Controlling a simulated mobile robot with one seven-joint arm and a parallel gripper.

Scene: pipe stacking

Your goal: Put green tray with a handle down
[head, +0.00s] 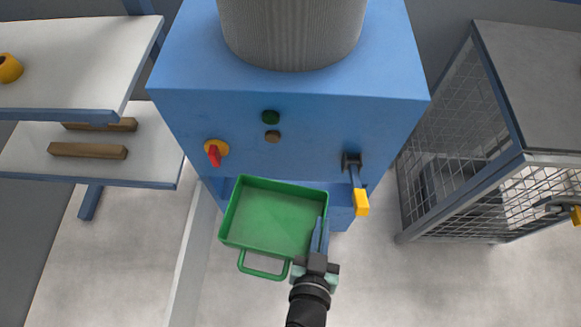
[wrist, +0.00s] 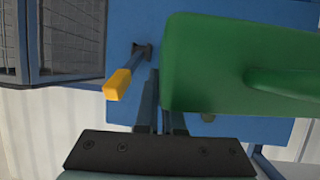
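The green tray (head: 272,222) is empty, and its handle (head: 264,272) points toward me. In the head view it is in front of the lower opening of the blue machine, with its far edge at the opening. My gripper (head: 321,232) is at the tray's right wall, with its fingers closed around that wall. In the wrist view the tray (wrist: 215,60) fills the right side and hides part of one finger. I cannot tell whether the tray's bottom touches a support.
The blue machine (head: 290,105) carries a red-and-yellow switch (head: 215,151), buttons and a yellow-tipped lever (head: 361,200) close to the tray's right. Shelves (head: 75,60) with wooden blocks stand left. A wire cage table (head: 490,150) stands right. Floor is clear in front.

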